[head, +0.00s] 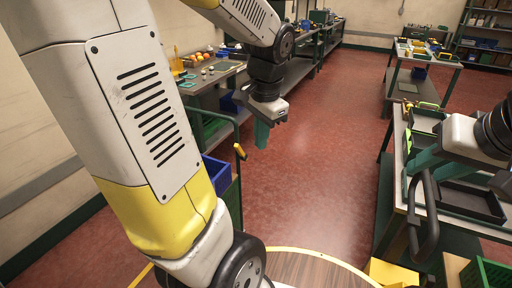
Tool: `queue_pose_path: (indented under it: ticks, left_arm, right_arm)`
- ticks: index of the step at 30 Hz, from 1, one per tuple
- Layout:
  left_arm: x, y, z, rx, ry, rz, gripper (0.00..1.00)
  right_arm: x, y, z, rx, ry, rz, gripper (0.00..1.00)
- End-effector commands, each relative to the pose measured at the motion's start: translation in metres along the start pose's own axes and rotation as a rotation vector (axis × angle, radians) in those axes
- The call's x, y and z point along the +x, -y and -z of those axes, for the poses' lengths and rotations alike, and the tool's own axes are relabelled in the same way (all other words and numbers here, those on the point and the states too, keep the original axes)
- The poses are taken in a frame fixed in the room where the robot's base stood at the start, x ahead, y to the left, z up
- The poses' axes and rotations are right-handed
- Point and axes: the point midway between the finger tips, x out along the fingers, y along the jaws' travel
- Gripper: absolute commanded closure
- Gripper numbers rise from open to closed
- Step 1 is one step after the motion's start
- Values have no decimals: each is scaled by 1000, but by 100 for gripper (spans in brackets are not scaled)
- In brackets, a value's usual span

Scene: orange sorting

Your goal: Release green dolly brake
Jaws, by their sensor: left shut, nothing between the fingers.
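A green-framed cart or dolly (237,190) stands left of centre, partly hidden behind my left arm. A short yellow lever (240,151) sticks up at its near right corner; I cannot tell whether this is the brake or how it is set. My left gripper (262,134) points down, shut and empty, beyond and slightly right of the yellow lever, apart from it in the picture. My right gripper (424,162) is at the right, over the edge of a workbench by a dark curved handle (428,215). Whether its teal fingers are open or shut is unclear.
Blue bins (217,174) sit on the green-framed cart. A workbench with dark trays (470,202) fills the right side. A round wooden top (310,270) with a yellow rim is at the bottom. The red floor (320,150) between is clear. Benches line the left wall.

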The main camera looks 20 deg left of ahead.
Motion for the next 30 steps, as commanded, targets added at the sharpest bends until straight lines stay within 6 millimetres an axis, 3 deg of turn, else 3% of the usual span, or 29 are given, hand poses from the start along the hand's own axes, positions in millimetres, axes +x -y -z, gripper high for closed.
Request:
queue_pose_path:
  ticks: [1,9,18,25,30]
  left_arm:
    - [18,11,6,76,81,13,100]
    - [101,73,23,505,489,86,100]
    - [195,130,46,1004,977,127,100]
    - [268,157,71,1389,1378,145,100]
    - [320,159,91,1639,1656,159,100]
  right_arm:
    - [0,0,0,0,0,0,64]
    - [0,0,0,0,0,0,64]
    - [0,0,0,0,0,0,64]
    - [0,0,0,0,0,0,64]
    - [0,0,0,0,0,0,64]
